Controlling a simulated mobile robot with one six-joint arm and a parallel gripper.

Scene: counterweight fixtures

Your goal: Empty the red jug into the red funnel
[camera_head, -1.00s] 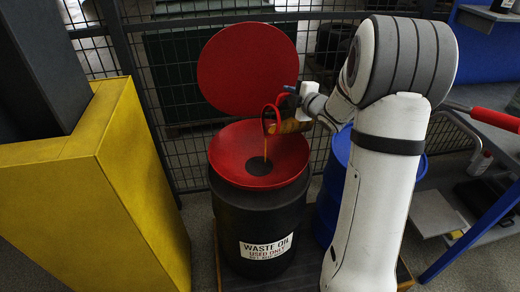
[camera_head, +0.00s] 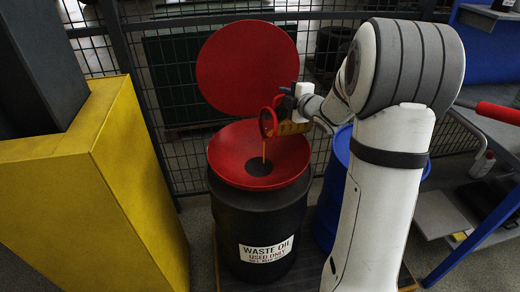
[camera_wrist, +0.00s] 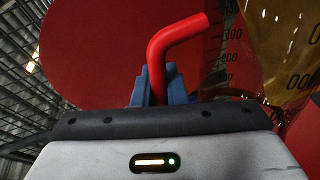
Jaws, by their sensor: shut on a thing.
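The red jug (camera_head: 268,122) is tipped over above the red funnel (camera_head: 228,150), and a thin amber stream falls from it into the funnel. The funnel sits on a black drum labelled "WASTE OIL USED ONLY" (camera_head: 267,248), with its dark centre opening in view. My gripper (camera_head: 287,97) is shut on the jug's red handle, which also shows between the blue fingers in the wrist view (camera_wrist: 175,45). In the wrist view, the jug's clear body (camera_wrist: 290,45) with volume marks shows amber liquid at the right. The liquid level inside is hard to tell.
A round red lid (camera_head: 247,68) stands upright behind the funnel, before a wire mesh fence (camera_head: 180,170). A yellow block (camera_head: 90,200) stands close on the left. A blue drum (camera_head: 335,165) is right of the black drum, partly behind my arm. A bench with red handle (camera_head: 497,115) is at the far right.

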